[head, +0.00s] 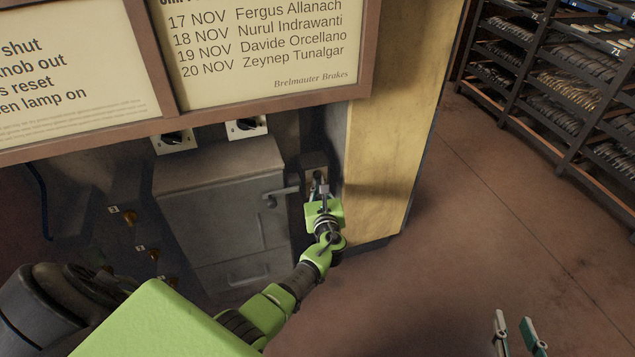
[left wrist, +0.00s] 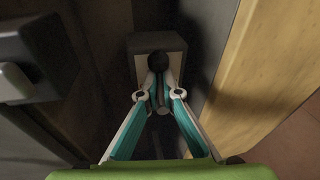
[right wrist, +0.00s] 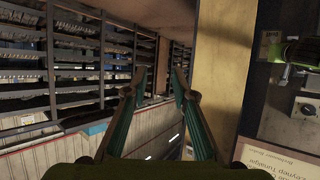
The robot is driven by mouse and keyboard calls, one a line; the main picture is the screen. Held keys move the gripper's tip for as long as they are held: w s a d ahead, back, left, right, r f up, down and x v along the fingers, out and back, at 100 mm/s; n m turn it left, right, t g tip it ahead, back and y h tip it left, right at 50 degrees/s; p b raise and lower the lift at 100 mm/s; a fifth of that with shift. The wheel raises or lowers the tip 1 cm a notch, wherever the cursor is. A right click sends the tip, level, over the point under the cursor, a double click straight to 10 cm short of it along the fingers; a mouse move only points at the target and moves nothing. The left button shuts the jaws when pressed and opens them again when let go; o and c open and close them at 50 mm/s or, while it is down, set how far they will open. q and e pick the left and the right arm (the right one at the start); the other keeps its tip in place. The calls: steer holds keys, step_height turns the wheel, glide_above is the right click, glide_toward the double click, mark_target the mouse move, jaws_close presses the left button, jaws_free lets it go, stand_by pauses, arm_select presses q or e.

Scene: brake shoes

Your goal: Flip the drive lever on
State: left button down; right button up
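The drive lever shows in the left wrist view as a dark round knob (left wrist: 158,61) with a short stem, in front of a grey box. In the head view that lever box (head: 314,164) is mounted right of a grey cabinet. My left gripper (head: 319,186) is at the box; in the left wrist view its fingertips (left wrist: 160,84) are drawn together on both sides of the lever, just below the knob. Finger contact is hard to make out. My right gripper (head: 517,322) is open and empty, low at the right; it also shows in the right wrist view (right wrist: 159,78).
The grey cabinet (head: 220,215) with a handle stands left of the lever. Two dark knobs on white plates (head: 246,127) sit above it. A yellow post (head: 395,150) is close on the right. Notice boards (head: 270,50) hang above. Shelves (head: 560,75) stand at the back right; floor between is clear.

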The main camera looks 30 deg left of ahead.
arm_select(q)
steer(key=shift+f, duration=0.1)
stand_by(0.4)
steer(key=c, duration=2.2)
jaws_free()
steer(key=shift+d, duration=0.1)
steer(key=v, duration=1.2)
steer(key=shift+o, duration=0.5)
